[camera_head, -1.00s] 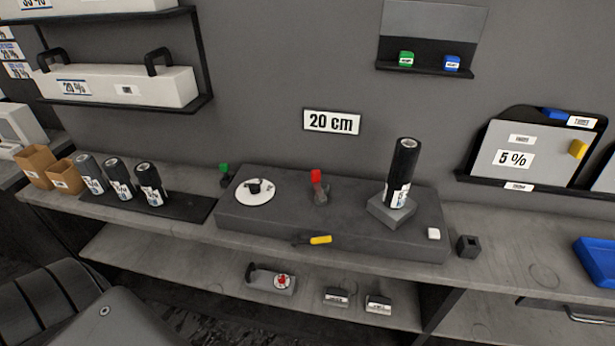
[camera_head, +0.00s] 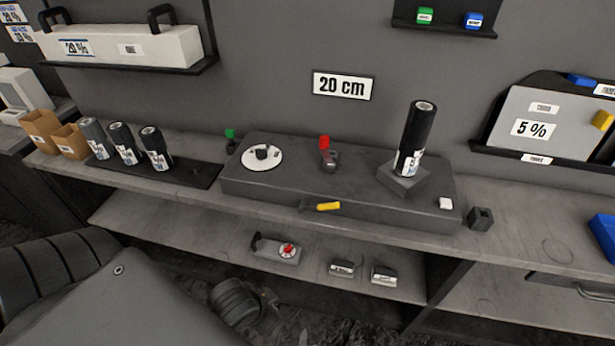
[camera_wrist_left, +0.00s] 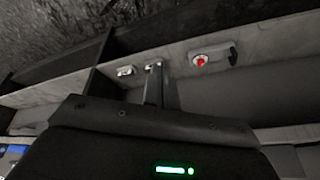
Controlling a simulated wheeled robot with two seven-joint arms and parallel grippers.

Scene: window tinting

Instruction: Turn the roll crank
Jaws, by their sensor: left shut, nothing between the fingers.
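A dark box-shaped unit (camera_head: 290,190) stands on the counter in the head view. On it are a white disc with a black knob (camera_head: 262,157), a red-topped lever-like part (camera_head: 327,152) and an upright black film roll (camera_head: 415,140) on a square base. A yellow handle (camera_head: 328,207) sticks out at its front edge. I cannot tell for sure which part is the crank. My left gripper (camera_wrist_left: 153,82) shows in the left wrist view, shut and empty, apart from the unit. My left gripper's fingers and my right gripper do not show in the head view.
Several rolls (camera_head: 125,145) stand at left on a dark mat. A small black block (camera_head: 480,218) sits right of the unit.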

